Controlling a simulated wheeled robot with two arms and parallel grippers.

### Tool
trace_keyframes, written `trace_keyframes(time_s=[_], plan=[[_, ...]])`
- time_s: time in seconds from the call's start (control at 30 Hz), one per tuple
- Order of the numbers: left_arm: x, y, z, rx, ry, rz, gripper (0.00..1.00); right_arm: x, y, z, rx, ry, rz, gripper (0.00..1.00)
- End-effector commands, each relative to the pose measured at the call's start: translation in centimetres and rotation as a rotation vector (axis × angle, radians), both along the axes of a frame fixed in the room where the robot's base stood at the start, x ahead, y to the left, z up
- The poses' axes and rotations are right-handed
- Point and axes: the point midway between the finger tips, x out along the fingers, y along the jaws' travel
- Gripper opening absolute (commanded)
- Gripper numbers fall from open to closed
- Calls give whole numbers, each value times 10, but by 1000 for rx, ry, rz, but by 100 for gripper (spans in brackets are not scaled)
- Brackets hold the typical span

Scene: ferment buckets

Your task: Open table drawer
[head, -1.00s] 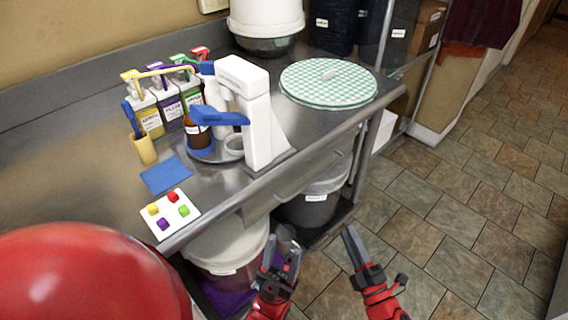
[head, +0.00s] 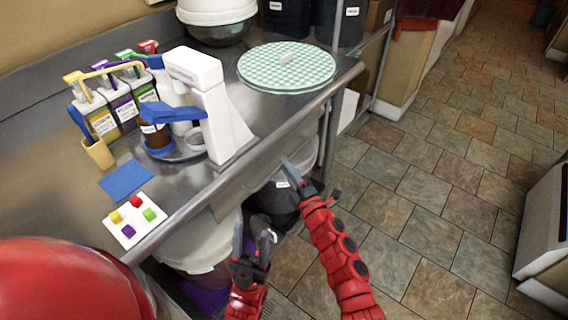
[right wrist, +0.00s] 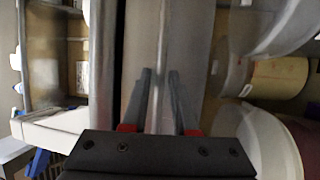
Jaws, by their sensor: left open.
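The table drawer's grey steel front (head: 235,193) shows below the front edge of the steel table (head: 185,205). It looks closed; I cannot make out a handle. My right gripper (head: 290,170) is close to the drawer front, to its right, pointing up and left. In the right wrist view its two fingers (right wrist: 158,85) stand apart with grey metal ahead of them; contact cannot be told. My left gripper (head: 253,238) is open and empty, lower, in front of the table near the lidded buckets.
A white-lidded bucket (head: 205,245) and a dark bucket (head: 272,200) stand under the table. On top are a white-and-blue device (head: 205,95), several labelled bottles and a checkered round lid (head: 287,66).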

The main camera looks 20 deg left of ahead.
Motion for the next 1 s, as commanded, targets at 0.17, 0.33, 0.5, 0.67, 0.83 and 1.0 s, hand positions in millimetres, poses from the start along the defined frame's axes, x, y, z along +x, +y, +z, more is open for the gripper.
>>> trace_keyframes(time_s=[0.17, 0.33, 0.5, 0.67, 0.83, 1.0], plan=[[0, 0, -1, 0, 0, 0, 50, 10, 10, 1, -1, 3, -1, 27], [0, 0, -1, 0, 0, 0, 50, 12, 13, 2, -1, 1, 0, 27], [0, 0, -1, 0, 0, 0, 50, 11, 12, 2, -1, 2, 0, 27], [0, 0, -1, 0, 0, 0, 50, 11, 12, 2, -1, 2, 0, 0], [0, 0, -1, 0, 0, 0, 50, 11, 12, 2, -1, 2, 0, 0], [0, 0, -1, 0, 0, 0, 50, 11, 12, 2, -1, 2, 1, 0]])
